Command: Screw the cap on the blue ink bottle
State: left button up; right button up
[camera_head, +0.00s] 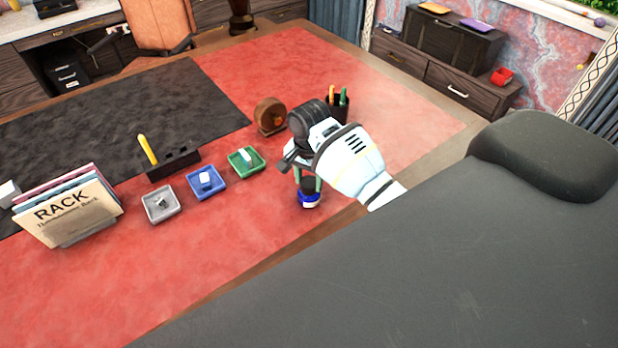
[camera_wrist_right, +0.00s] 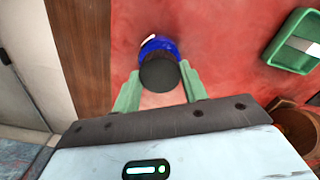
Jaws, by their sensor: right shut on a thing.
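The blue ink bottle (camera_head: 309,199) stands upright on the red desk top, below my right gripper. A dark round cap (camera_head: 308,184) is at the top of the bottle; in the right wrist view the cap (camera_wrist_right: 159,73) covers most of the blue bottle (camera_wrist_right: 157,46). My right gripper (camera_head: 308,182) points down, its green fingers (camera_wrist_right: 158,82) on either side of the cap and shut on it. I cannot tell whether the cap's threads are engaged. My left gripper is not in view.
Grey (camera_head: 161,203), blue (camera_head: 205,183) and green (camera_head: 246,162) trays lie left of the bottle. A round wooden holder (camera_head: 270,116) and a pen cup (camera_head: 340,106) stand behind. A document rack (camera_head: 68,205) is far left. The red desk top in front of the trays is clear.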

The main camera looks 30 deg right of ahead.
jog(key=o, duration=1)
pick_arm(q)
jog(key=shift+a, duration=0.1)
pick_arm(e)
notch_tip(320, 180, up, 2)
jog(key=shift+r, duration=0.2)
notch_tip(320, 180, up, 3)
jog(key=shift+r, duration=0.15)
jog(key=shift+w+r, duration=0.15)
jog(key=shift+r, duration=0.45)
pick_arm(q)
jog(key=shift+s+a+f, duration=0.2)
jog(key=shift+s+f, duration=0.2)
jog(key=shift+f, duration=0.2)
pick_arm(e)
jog(key=shift+r, duration=0.4)
jog(key=shift+s, duration=0.2)
